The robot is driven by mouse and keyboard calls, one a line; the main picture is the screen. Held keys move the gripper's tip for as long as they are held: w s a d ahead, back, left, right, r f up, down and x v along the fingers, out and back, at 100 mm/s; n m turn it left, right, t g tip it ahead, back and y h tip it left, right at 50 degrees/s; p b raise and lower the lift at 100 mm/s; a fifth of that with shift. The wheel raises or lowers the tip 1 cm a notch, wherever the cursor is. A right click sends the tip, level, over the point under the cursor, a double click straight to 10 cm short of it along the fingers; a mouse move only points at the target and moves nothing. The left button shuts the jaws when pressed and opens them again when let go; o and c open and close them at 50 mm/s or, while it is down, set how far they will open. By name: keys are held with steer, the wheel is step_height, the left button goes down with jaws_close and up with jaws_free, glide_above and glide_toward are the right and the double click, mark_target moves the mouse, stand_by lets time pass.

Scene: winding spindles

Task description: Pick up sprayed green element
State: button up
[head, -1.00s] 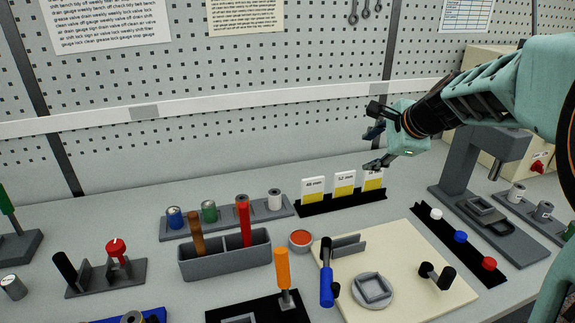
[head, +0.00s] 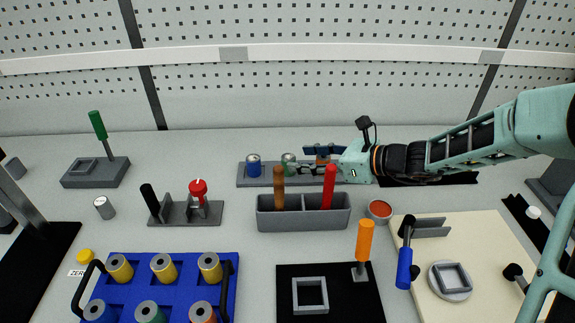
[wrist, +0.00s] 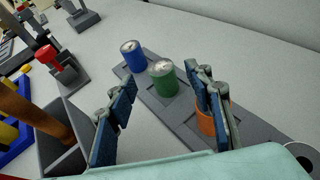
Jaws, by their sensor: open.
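The green element (head: 288,158) is a short cylinder with a pale top, standing upright in the grey rack (head: 242,172) at the back of the bench. In the wrist view the green element (wrist: 163,80) stands ahead of and between my spread fingers, with its sides visible. My gripper (head: 315,160) is open and empty, low over the rack, to the right of the green element in the head view. The wrist view also shows my gripper (wrist: 160,88). Whether a finger touches the green element cannot be told.
A blue element (wrist: 134,56) stands beside the green one. An orange element (wrist: 205,122) is partly hidden by the right finger. A grey bin (head: 303,220) with brown and red handles stands in front of the rack. A blue tray (head: 190,290) holds several spools.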

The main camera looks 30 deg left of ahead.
mark_target(292, 159)
steer(key=x, duration=0.5)
steer(key=shift+a+f, duration=0.25)
steer(key=shift+a, duration=0.05)
steer(key=shift+c, duration=0.4)
steer(key=shift+r, duration=0.1)
steer(key=c, duration=1.2)
